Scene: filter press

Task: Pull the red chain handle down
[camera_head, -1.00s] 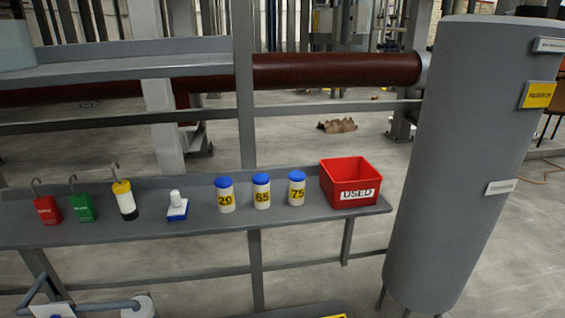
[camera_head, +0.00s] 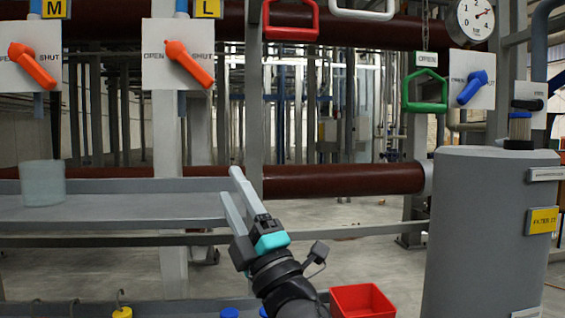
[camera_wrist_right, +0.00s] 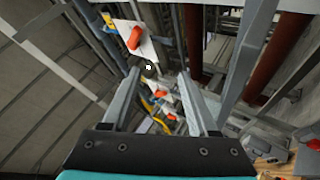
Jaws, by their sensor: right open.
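The red chain handle (camera_head: 291,34) hangs at the top of the head view, right of the grey post; its upper end and chain are cut off by the frame edge. My right gripper (camera_head: 230,182) is raised in the middle of the head view, below and left of the red handle in the picture, and apart from it. Its two fingers are open and empty; they also show open in the right wrist view (camera_wrist_right: 158,75). I cannot make out the red handle in the right wrist view. My left gripper is not in view.
A white handle (camera_head: 362,14) and a green handle (camera_head: 427,107) hang to the right. Panels with orange levers (camera_head: 188,63) are at the left, a blue lever (camera_head: 471,87) and gauge (camera_head: 477,18) at the right. A grey shelf (camera_head: 120,209) and red bin (camera_head: 362,300) are below.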

